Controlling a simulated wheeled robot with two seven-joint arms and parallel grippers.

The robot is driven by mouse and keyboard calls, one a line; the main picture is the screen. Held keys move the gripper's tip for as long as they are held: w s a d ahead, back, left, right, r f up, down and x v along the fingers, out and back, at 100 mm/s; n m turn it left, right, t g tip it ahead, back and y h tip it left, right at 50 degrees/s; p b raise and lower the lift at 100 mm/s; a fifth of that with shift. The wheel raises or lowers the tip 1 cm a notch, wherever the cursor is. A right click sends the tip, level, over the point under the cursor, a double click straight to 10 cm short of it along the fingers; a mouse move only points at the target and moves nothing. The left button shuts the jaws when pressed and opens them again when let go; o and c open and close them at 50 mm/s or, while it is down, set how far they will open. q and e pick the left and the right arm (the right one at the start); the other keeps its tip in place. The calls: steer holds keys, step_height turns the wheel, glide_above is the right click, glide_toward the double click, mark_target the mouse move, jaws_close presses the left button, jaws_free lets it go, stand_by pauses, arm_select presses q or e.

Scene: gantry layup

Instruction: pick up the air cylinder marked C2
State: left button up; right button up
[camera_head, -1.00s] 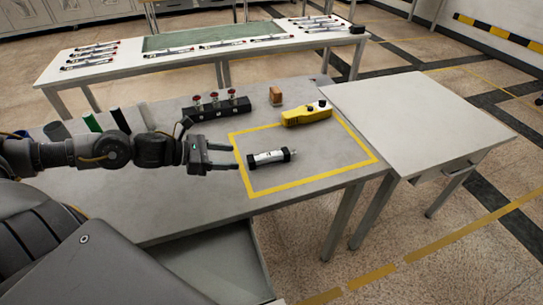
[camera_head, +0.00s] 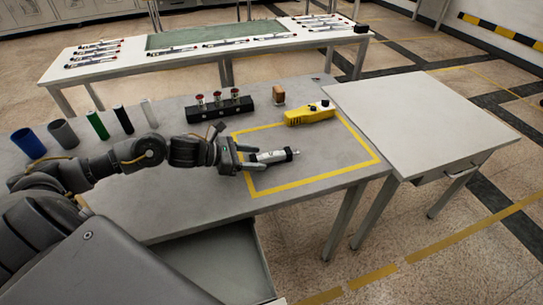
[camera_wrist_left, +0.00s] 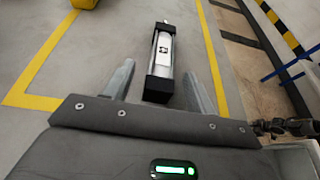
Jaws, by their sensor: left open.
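One air cylinder (camera_head: 275,156), silver with black end caps and a rod at one end, lies on its side inside the yellow taped outline on the grey table. A small dark mark on its barrel is too small to read. My left gripper (camera_head: 256,157) is open, with its fingers at the cylinder's left end. In the left wrist view the cylinder (camera_wrist_left: 164,58) points away from me, and its near black cap lies between the tips of the open left gripper (camera_wrist_left: 159,82). I cannot tell whether the fingers touch it. My right gripper is not in view.
A yellow device (camera_head: 309,114) and a small brown block (camera_head: 278,95) lie near the outline's far edge. Behind stands a black block with red-topped valves (camera_head: 217,108). Several tubes (camera_head: 97,125) stand at the left. A bare side table (camera_head: 420,120) adjoins at the right.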

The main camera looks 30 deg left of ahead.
mark_target(263, 159)
arm_select(q)
steer(key=x, duration=0.3)
steer(key=shift+w+d, duration=0.1)
steer(key=shift+w, duration=0.05)
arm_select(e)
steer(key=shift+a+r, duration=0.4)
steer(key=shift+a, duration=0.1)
arm_select(q)
jaws_close()
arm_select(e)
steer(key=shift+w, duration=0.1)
arm_select(q)
steer(key=shift+r, duration=0.15)
